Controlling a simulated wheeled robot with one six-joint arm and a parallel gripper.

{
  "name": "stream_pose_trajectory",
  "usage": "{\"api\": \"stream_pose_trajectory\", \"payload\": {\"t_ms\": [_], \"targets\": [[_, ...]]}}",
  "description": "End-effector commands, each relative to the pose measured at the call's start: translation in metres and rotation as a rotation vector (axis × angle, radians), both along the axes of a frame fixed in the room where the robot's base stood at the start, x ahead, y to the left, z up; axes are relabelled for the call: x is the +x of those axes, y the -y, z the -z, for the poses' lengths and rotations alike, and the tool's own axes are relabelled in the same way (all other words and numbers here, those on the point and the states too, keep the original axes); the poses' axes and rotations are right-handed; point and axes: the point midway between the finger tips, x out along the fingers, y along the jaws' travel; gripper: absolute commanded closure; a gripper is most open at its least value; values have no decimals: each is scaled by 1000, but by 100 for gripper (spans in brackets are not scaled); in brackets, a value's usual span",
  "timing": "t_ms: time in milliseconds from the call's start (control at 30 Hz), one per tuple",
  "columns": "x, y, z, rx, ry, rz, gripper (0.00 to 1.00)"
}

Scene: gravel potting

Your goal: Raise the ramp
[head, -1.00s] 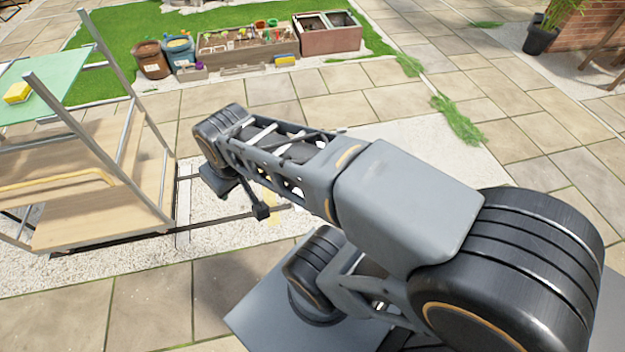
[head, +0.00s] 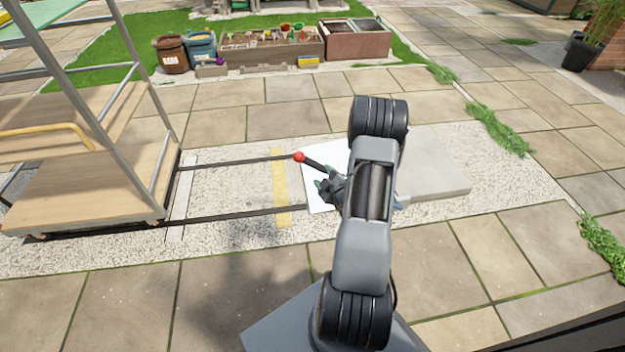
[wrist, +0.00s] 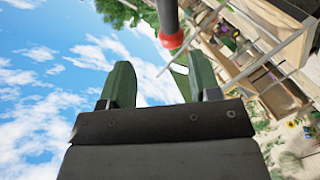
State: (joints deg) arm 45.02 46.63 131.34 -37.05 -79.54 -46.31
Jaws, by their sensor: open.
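A dark lever with a red ball knob (head: 299,157) slants up to the left beside my arm. Its shaft runs behind my gripper (head: 324,188) in the head view. In the wrist view the knob (wrist: 171,40) shows just beyond my gripper's two green fingers (wrist: 158,64), nearer the right one. The fingers are apart, with nothing held between them. A flat white panel (head: 316,190) lies at the end of two dark rails, partly behind my gripper and arm. I cannot tell for sure whether it is the ramp.
A wheeled wooden cart (head: 100,185) with a metal frame stands at the left end of the rails (head: 240,215). A yellow strip (head: 280,188) crosses the gravel between them. A concrete slab (head: 440,165) lies right of my arm. Planter boxes (head: 270,45) stand at the back.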

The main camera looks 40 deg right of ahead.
Motion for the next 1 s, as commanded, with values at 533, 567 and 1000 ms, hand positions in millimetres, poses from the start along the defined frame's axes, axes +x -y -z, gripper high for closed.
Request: {"api": "stream_pose_trajectory", "payload": {"t_ms": [533, 567, 1000], "targets": [[13, 12, 49, -32, 155, 8, 43], [19, 12, 49, -32, 155, 7, 43], [91, 24, 49, -28, 154, 12, 43]]}}
